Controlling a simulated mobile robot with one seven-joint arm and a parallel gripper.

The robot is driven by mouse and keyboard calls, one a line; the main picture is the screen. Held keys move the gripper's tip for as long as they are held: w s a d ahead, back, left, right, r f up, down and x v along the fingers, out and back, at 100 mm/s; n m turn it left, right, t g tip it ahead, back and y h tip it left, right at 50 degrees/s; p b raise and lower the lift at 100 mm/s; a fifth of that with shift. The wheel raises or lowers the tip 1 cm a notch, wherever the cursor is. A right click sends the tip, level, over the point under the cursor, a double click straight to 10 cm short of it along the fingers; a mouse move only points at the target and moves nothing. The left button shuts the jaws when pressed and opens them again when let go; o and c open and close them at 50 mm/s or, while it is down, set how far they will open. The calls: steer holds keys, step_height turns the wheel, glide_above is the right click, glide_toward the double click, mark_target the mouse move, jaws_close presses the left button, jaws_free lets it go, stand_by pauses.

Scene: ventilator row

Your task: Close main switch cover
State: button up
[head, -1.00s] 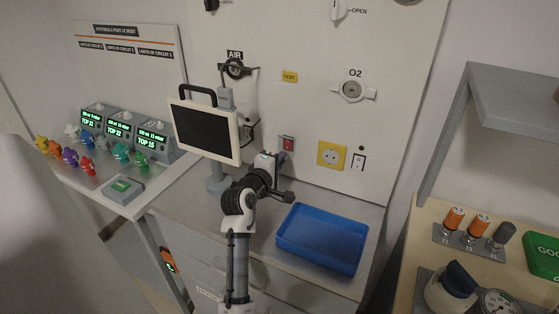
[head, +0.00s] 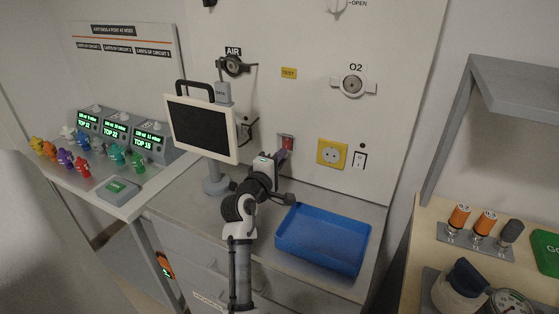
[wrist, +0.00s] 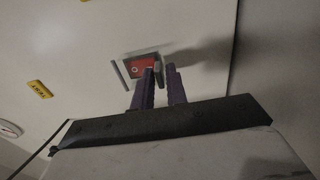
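The main switch (head: 288,142) is a small red switch in a grey frame on the white wall panel. In the wrist view its red face (wrist: 137,67) shows uncovered. A thin grey plate (wrist: 121,74), perhaps the cover, stands on the left of the frame; a small grey piece (wrist: 158,69) is at its right. My gripper (head: 283,153) is right in front of the switch. In the wrist view its two purple fingers (wrist: 160,74) stand apart with a narrow gap and nothing seen between them. The fingertips are by the switch's right side; contact cannot be told.
A monitor (head: 202,128) on a stand is left of my arm. A blue tray (head: 323,238) lies on the counter at right. A yellow socket (head: 331,153) and a white rocker switch (head: 359,160) are right of the main switch. A grey shelf (head: 520,90) juts out at far right.

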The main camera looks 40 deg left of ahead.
steer(key=shift+o, duration=1.3)
steer(key=shift+s, duration=0.1)
steer(key=b+v, duration=0.3)
steer(key=v, duration=1)
steer(key=shift+s+d, duration=0.25)
steer(key=shift+s, duration=0.05)
